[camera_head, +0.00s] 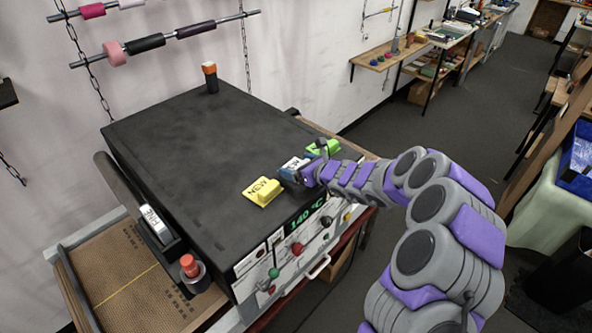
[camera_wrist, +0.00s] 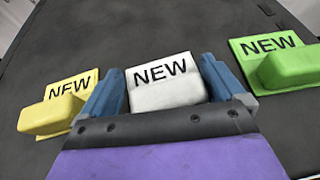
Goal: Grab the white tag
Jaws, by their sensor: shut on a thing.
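The white tag (camera_wrist: 165,87) is marked "NEW" and sits between the two blue fingers of my gripper (camera_wrist: 163,85) in the wrist view. My gripper is shut on it, one finger on each side. In the head view my gripper (camera_head: 291,173) is low at the front right part of the black machine top, with the white tag (camera_head: 293,163) partly hidden by it. I cannot tell whether the tag still touches the surface.
A yellow "NEW" tag (camera_head: 263,191) lies to the left and a green "NEW" tag (camera_head: 324,147) to the right, both close by. The black machine top (camera_head: 190,140) is mostly clear. An orange-capped bottle (camera_head: 210,78) stands at its back. Knobs and a "140 °C" display (camera_head: 308,212) are on its front.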

